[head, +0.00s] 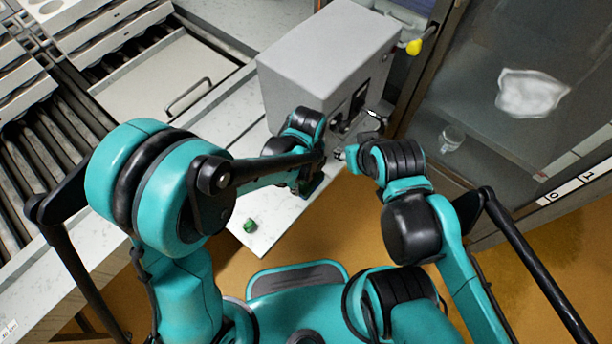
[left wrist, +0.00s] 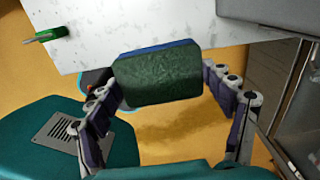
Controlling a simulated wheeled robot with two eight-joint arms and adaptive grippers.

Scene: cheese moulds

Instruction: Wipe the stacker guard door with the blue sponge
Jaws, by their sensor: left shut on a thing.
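The blue sponge (left wrist: 158,78), with a dark green scouring face and a blue edge, is held between the fingers of my left gripper (left wrist: 162,88) in the left wrist view. In the head view, my left gripper (head: 311,180) is by the worktop's edge, largely hidden by my arm. The stacker guard door (head: 470,85) is the dark see-through panel at the right, with a whitish smear (head: 530,93) on its upper part. The sponge is apart from the door. My right gripper (head: 345,155) is small and partly hidden, left of its wrist; its finger opening is unclear.
A grey box-shaped machine (head: 325,60) stands on the white worktop (head: 255,130) beside the door. A small green object (head: 250,226) lies near the worktop's front corner. A roller conveyor (head: 35,145) with mould trays is at the left. Ochre floor (head: 385,255) shows between worktop and door.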

